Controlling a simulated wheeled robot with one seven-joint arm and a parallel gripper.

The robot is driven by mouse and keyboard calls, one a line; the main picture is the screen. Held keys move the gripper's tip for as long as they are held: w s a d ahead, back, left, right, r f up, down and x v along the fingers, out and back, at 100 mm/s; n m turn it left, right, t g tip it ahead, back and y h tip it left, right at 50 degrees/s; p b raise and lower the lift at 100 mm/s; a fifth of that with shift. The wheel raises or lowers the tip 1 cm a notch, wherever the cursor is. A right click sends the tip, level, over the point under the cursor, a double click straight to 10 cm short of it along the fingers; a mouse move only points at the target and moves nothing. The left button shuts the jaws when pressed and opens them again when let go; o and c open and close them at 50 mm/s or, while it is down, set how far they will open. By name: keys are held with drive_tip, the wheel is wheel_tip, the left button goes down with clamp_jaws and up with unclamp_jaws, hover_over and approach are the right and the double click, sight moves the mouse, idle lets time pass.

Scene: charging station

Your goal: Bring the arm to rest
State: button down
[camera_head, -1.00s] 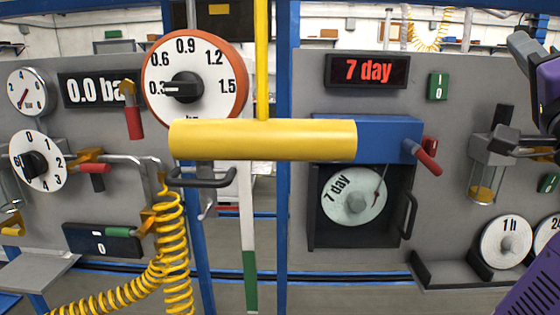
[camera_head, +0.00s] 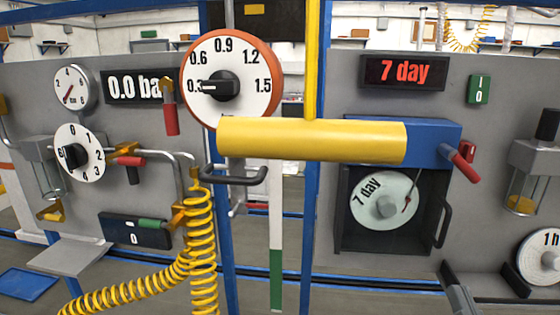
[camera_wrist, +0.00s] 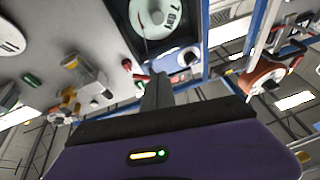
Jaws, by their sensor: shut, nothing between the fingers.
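My gripper (camera_wrist: 157,85) shows in the wrist view as grey fingers held together, with nothing between them, beyond my purple wrist housing. It points toward the grey panel with the 7 day dial (camera_wrist: 152,14), which appears upside down there. The fingers appear apart from the panel. In the head view a small grey piece at the bottom edge, right of centre, may be my fingertips; I cannot be sure. The rest of my arm is out of the head view.
Behind are the orange-rimmed scale (camera_head: 232,78), the blue box (camera_head: 430,138) with a red handle (camera_head: 463,165), and a glass dispenser (camera_head: 528,180). A yellow coiled hose (camera_head: 203,245) hangs at left.

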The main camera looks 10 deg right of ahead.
drive_tip(key=s+a+f+n+g+y, duration=0.1)
drive_tip(key=s+a+f+g+y, duration=0.1)
drive_tip(key=s+f, duration=0.8)
drive_tip(key=s+a+f+n+g+y, duration=0.2)
drive_tip(key=s+a+f+g, duration=0.3)
drive_tip(key=s+f, duration=0.5)
drive_tip(key=s+a, duration=0.2)
drive_tip(key=s, duration=0.2)
drive_tip(key=shift+a+f, duration=0.15)
drive_tip(key=shift+f, duration=0.05)
drive_tip(key=shift+s, duration=0.1)
